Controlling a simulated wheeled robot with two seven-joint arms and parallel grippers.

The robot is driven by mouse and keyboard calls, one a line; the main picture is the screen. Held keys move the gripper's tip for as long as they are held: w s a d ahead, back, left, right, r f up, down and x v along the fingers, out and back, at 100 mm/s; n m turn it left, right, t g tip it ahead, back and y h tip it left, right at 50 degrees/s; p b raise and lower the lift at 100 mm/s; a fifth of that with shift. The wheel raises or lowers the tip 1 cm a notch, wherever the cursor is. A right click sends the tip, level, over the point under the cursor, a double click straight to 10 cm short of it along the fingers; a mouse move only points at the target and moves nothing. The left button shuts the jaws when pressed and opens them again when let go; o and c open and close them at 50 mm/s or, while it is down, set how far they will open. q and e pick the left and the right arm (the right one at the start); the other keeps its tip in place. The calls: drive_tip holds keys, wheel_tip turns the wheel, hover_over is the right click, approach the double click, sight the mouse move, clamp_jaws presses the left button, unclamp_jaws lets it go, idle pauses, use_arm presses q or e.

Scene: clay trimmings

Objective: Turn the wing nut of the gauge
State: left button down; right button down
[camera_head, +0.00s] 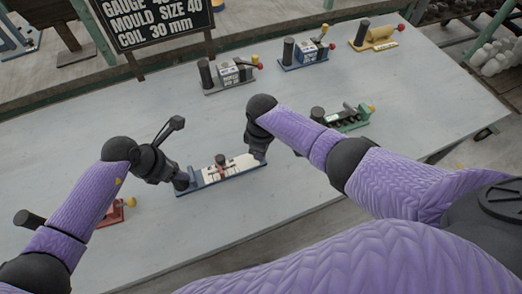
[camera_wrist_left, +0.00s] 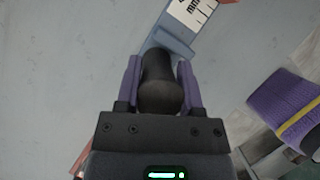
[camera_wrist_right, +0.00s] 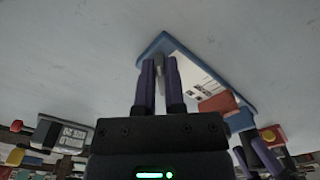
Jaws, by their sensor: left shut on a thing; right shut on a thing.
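The gauge, with a blue base (camera_head: 210,182) and a white marked scale, lies on the table in the head view. Its base also shows in the left wrist view (camera_wrist_left: 172,41) and the right wrist view (camera_wrist_right: 152,46). My left gripper (camera_head: 181,184) is shut on the black round handle (camera_wrist_left: 160,85) at the gauge's left end. My right gripper (camera_head: 259,156) is at its right end, shut on a slim grey piece (camera_wrist_right: 160,80), apparently the wing nut. The nut is hidden in the head view. A reddish-brown block (camera_wrist_right: 218,102) sits across the scale.
Other gauges stand beyond on the table: a grey one (camera_head: 228,75), a blue one (camera_head: 303,56), a yellow one (camera_head: 375,36) and a green one (camera_head: 347,118). A red one (camera_head: 112,214) is partly behind my left arm. A black sign (camera_head: 155,20) stands at the back.

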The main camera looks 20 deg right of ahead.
drive_tip(key=n, duration=0.3)
drive_tip(key=shift+w+d+n, duration=0.15)
drive_tip(key=shift+w+n, duration=0.1)
drive_tip(key=shift+n, duration=0.05)
drive_tip(key=n, duration=0.4)
drive_tip(key=shift+w+n, duration=0.25)
drive_tip(key=shift+n, duration=0.05)
drive_tip(key=n, duration=0.3)
drive_tip(key=shift+w, duration=0.2)
drive_tip(key=shift+w+n, duration=0.2)
drive_tip(key=shift+n, duration=1.8)
drive_tip(key=c, duration=0.7)
unclamp_jaws()
wheel_tip(320, 180, up, 12)
